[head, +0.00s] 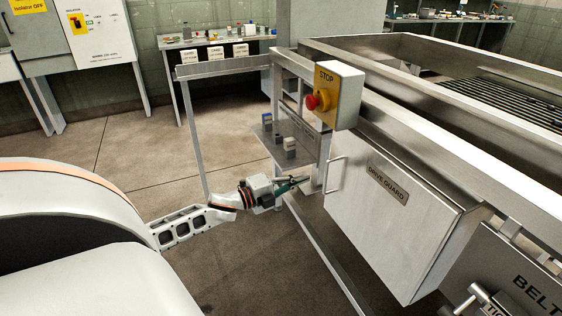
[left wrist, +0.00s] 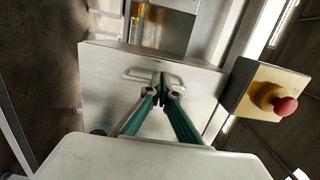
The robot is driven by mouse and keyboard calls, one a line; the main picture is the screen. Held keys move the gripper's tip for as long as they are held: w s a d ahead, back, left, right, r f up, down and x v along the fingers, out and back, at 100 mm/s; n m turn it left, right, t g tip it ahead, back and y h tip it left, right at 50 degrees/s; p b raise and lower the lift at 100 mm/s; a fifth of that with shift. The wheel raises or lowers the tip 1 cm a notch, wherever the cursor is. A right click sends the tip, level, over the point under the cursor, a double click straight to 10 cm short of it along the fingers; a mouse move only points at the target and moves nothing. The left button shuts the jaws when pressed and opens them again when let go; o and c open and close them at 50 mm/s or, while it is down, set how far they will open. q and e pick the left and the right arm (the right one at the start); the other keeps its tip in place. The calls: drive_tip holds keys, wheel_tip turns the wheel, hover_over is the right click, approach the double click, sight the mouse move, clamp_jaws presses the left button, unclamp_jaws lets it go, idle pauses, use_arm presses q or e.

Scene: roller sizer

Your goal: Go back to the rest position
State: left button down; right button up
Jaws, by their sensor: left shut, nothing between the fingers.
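My left gripper (head: 304,179) is shut and empty, in front of the left end of the drive guard (head: 385,215). In the left wrist view its green fingers (left wrist: 163,92) meet at the tips, with a bar handle (left wrist: 150,74) on a pale panel (left wrist: 105,85) behind them. Whether the tips touch the handle I cannot tell. The handle also shows in the head view (head: 337,174), just right of the fingertips. The drive guard is a closed-looking pale box below the machine's frame. My right gripper is in neither view.
A yellow stop box with a red button (head: 318,101) juts out above the guard; it also shows in the left wrist view (left wrist: 272,97). A small shelf (head: 288,146) with several small blocks stands behind my gripper. Metal posts and rails are close by. Open floor (head: 130,170) lies left.

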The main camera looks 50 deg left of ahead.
use_arm(q)
drive_tip(key=v, duration=0.5)
drive_tip(key=shift+s+a, duration=0.3)
drive_tip(key=shift+a, duration=0.05)
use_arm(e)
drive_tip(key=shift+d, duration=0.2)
use_arm(q)
drive_tip(key=shift+p, duration=0.3)
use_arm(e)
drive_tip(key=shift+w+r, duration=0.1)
